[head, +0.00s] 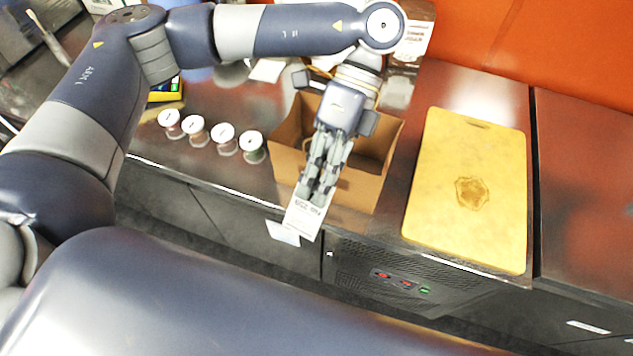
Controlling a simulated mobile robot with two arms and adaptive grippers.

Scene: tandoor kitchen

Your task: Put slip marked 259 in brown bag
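My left gripper (315,196) reaches down in front of the brown bag (364,183). It is shut on a white paper slip (303,221), which hangs from the fingertips. The slip has print that looks upside down; I cannot read its number surely. The brown bag stands open at the top on the dark counter, and my gripper and wrist cover part of its mouth and front. The slip is outside the bag, in front of its lower left front edge as seen here. My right gripper is not in view.
Several small white-lidded jars (224,135) stand in a row left of the bag. A yellow cutting board (467,190) lies to the right. A white printed item (414,42) is behind the bag. The counter's front edge runs just before the bag, above dark cabinets.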

